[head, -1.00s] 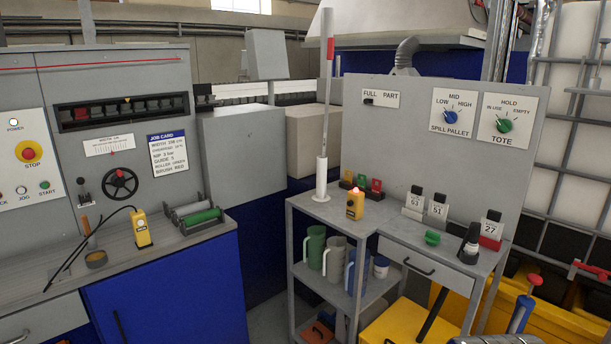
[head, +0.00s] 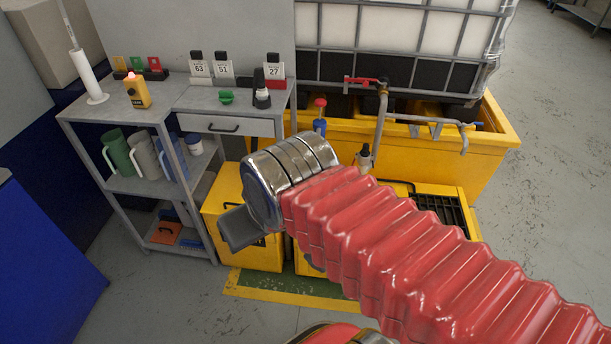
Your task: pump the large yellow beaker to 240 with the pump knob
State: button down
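My arm in its red bellows crosses the head view from the lower right. Its shiny metal wrist ends in a dark grey part of my gripper (head: 240,229), in front of a yellow cabinet; its fingers are not clear enough to read. A red knob (head: 320,103) on a blue upright body (head: 320,126) stands beyond my wrist, by the yellow bund; it looks like a pump knob. My gripper is apart from it, lower and nearer. I cannot make out a large yellow beaker or any level reading; my arm hides part of the yellow area.
A grey shelf unit (head: 128,186) stands at left, with green (head: 117,151), grey (head: 145,157) and blue (head: 172,156) jugs. A yellow bund (head: 470,165) sits under the white caged tank (head: 400,30), with a pipe and red-handled tap (head: 365,80). Floor is clear at right.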

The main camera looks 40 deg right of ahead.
aim_at(320, 102)
jog(key=z, duration=1.1)
jog(key=k, duration=0.65)
jog(key=u, duration=0.5)
jog(key=i, duration=1.6)
jog(key=z, duration=0.35)
